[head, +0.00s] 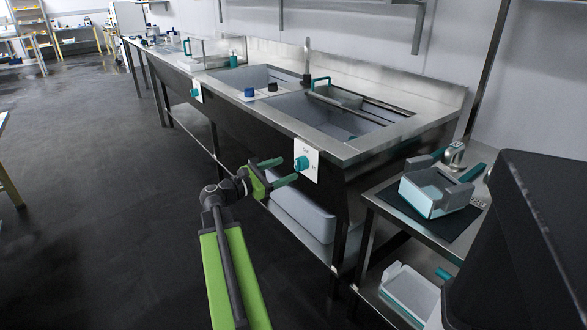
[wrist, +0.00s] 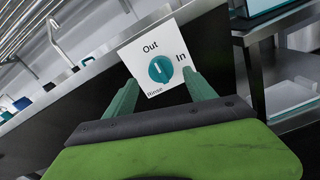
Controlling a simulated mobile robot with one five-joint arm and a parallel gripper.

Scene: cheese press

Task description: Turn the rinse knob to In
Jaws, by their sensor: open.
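The rinse knob (head: 301,163) is a round teal knob on a white plate (head: 310,153) on the front of the steel sink bench, near its right end. In the wrist view the knob (wrist: 160,68) shows a short white mark pointing up, roughly toward "Out". The plate (wrist: 139,57) reads "Out" above the knob, "In" to its right and "Rinse" below. My gripper (head: 286,169) is open in front of the plate. In the wrist view its teal fingers (wrist: 157,76) appear on either side of the knob, with gaps; contact cannot be told.
A second teal knob (head: 195,92) is farther left on the bench front. A side table (head: 386,212) with a teal-and-white tray (head: 433,197) stands right of the bench. A grey bin (head: 300,215) is below the sink. The floor at left is clear.

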